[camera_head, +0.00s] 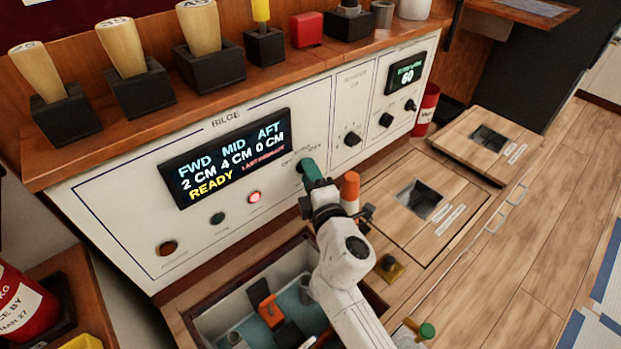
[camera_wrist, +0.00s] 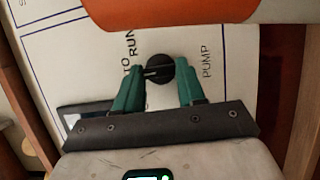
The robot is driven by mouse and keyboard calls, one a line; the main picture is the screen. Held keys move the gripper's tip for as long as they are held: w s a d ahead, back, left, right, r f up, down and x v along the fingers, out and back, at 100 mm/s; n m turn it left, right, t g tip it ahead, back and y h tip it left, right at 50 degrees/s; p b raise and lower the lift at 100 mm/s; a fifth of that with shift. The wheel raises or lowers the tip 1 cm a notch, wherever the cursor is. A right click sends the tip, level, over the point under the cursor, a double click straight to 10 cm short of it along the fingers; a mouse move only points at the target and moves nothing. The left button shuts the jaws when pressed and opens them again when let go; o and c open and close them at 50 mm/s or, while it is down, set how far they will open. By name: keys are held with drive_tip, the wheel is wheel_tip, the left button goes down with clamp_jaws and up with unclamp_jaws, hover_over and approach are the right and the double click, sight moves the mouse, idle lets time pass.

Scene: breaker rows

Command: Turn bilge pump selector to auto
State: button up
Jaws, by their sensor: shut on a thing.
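An orange cylinder (camera_head: 350,187) stands close to the right of my gripper and crosses the top of the wrist view. An open bin (camera_head: 215,330) with tools lies below. Other panel knobs (camera_head: 352,139) sit to the right. Handled blocks (camera_head: 122,62) line the shelf above.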

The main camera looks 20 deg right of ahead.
drive_tip(key=shift+f, duration=0.1)
drive_tip(key=o, duration=1)
drive_tip(key=shift+o, duration=0.2)
drive_tip(key=shift+s, duration=0.1)
drive_tip(key=s, duration=1)
drive_tip(key=shift+s+a, duration=0.3)
drive_tip(key=shift+a, duration=0.1)
